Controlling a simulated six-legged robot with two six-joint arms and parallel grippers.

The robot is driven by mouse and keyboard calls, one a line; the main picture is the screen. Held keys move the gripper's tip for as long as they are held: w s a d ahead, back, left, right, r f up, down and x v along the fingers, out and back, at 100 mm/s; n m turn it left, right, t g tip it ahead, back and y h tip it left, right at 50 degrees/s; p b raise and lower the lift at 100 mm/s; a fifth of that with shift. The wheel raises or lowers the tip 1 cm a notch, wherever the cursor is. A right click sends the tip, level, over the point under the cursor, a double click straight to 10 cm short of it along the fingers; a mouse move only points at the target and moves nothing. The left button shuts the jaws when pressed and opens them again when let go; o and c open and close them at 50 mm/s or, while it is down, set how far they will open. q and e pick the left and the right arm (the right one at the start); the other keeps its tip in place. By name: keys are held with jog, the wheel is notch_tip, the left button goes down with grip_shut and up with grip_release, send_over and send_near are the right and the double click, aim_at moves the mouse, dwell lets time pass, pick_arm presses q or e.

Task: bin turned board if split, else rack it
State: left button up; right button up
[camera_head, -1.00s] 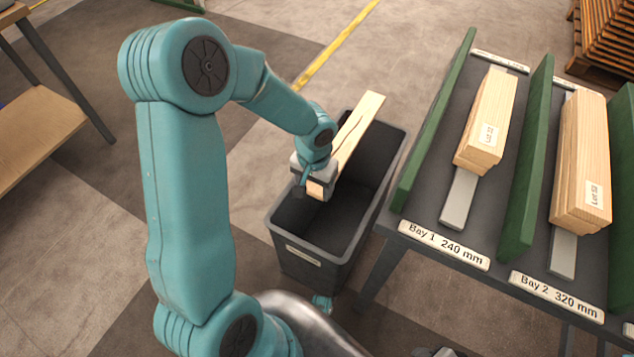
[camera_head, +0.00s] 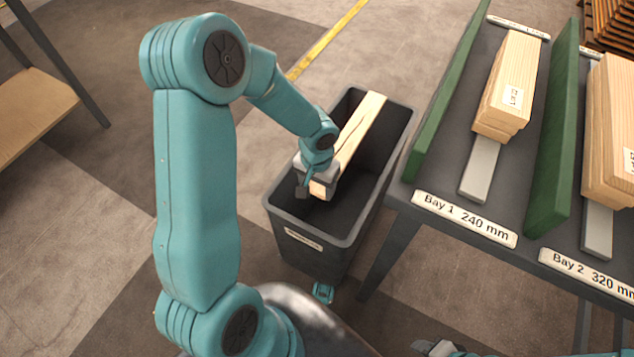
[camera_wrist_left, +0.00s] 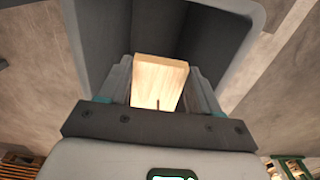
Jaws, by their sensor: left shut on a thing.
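My left gripper (camera_head: 316,186) is shut on a pale wooden board (camera_head: 358,135) near its close end. The board lies lengthwise over the open dark grey bin (camera_head: 269,207), at about rim level or partly inside. A thin dark line runs along the board's upper face. In the left wrist view the board (camera_wrist_left: 160,78) sits between the fingers, with a short dark slit near the grip and the bin's walls (camera_wrist_left: 240,45) around it. A grey part at the bottom edge may be my right gripper (camera_head: 440,347); its jaws cannot be made out.
The rack right of the bin has green dividers (camera_head: 452,90), a label reading Bay 1 240 mm (camera_head: 463,218) and one reading Bay 2 320 mm (camera_head: 590,275). Board stacks (camera_head: 508,85) stand in both bays. A wooden-topped table (camera_head: 30,110) is at far left.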

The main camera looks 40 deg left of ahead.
pick_arm(q)
jog(key=o, duration=1.3)
jog(key=shift+c, duration=0.2)
notch_tip(320, 180, up, 16)
jog(key=p, duration=0.5)
jog(key=shift+s+r, duration=0.15)
jog(key=shift+r, duration=0.05)
jog(key=shift+s, duration=0.1)
